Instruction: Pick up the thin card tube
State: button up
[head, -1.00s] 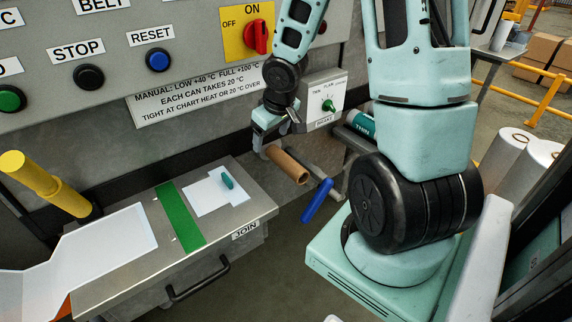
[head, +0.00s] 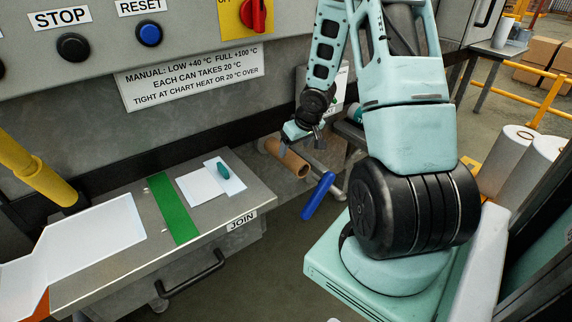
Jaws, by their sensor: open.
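The thin card tube is most likely the brown tube (head: 288,158), slanting down to the right below the machine's front, with its open end facing me. A metal crank arm with a blue handle (head: 318,196) is beside its right end. My gripper (head: 314,138) hangs just above and right of the tube, pointing down. It looks empty, and its jaws are small and dark here. A gap seems to lie between jaws and tube, but I cannot tell the depth. What supports the tube is partly hidden.
A yellow post (head: 38,170) rises at far left. White rolls (head: 507,155) stand at right.

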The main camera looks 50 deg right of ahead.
aim_at(291, 153)
jog(key=shift+w+b+x, duration=0.15)
jog(key=shift+b+x, duration=0.45)
jog(key=shift+x, duration=1.1)
jog(key=shift+w+b+x, duration=0.1)
jog(key=shift+b+x, duration=0.5)
jog(key=shift+x, duration=1.15)
jog(key=shift+r, duration=0.2)
jog(key=c, duration=1.1)
